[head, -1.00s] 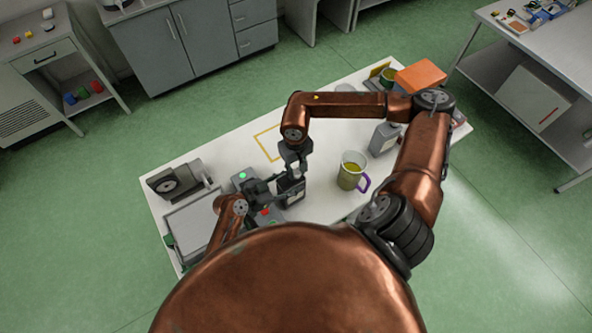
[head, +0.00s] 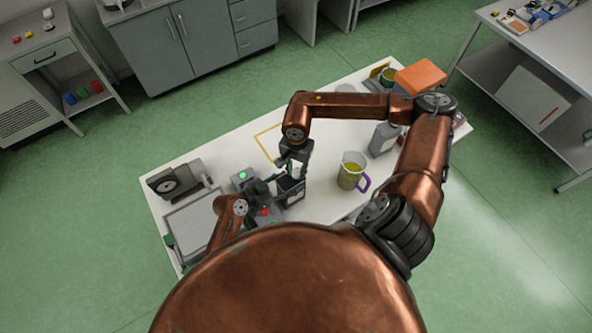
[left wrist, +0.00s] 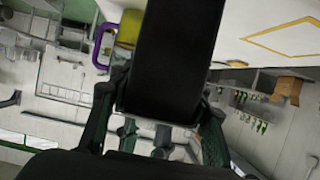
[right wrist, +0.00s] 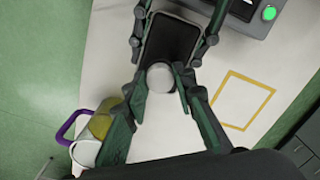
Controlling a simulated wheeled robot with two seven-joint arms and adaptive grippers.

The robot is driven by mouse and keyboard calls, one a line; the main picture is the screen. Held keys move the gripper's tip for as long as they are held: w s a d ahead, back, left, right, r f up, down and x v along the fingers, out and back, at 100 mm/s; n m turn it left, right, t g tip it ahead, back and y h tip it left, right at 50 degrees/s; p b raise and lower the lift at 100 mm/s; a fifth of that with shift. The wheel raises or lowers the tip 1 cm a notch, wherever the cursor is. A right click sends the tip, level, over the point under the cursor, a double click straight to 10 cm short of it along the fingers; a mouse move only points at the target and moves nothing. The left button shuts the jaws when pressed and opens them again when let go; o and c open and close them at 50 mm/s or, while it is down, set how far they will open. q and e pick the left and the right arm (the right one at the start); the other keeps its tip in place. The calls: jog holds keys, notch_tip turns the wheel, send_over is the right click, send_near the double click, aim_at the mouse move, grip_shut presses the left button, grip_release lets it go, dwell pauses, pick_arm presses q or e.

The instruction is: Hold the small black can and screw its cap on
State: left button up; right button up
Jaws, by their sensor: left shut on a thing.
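The small black can (head: 291,190) stands upright near the table's front edge. My left gripper (head: 277,190) is shut on its sides; the can also fills the middle of the left wrist view (left wrist: 175,60). A round pale cap (right wrist: 160,78) sits at the can's near end in the right wrist view, which looks down on the can's dark top (right wrist: 172,40). My right gripper (right wrist: 160,88) has one finger on each side of the cap, very near it. Whether the fingers press on it, and how the cap sits on its thread, I cannot tell.
A measuring jug (head: 351,172) with yellow-green liquid and a purple handle stands right of the can. A grey can (head: 383,139) and an orange box (head: 420,76) are farther right. A grey device (head: 178,181) stands at left. A yellow outline (head: 268,143) marks bare table.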

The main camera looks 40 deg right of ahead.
jog(key=shift+o, duration=1.2)
jog(key=n, duration=1.9)
jog(key=shift+n, duration=0.3)
jog(key=shift+c, duration=0.5)
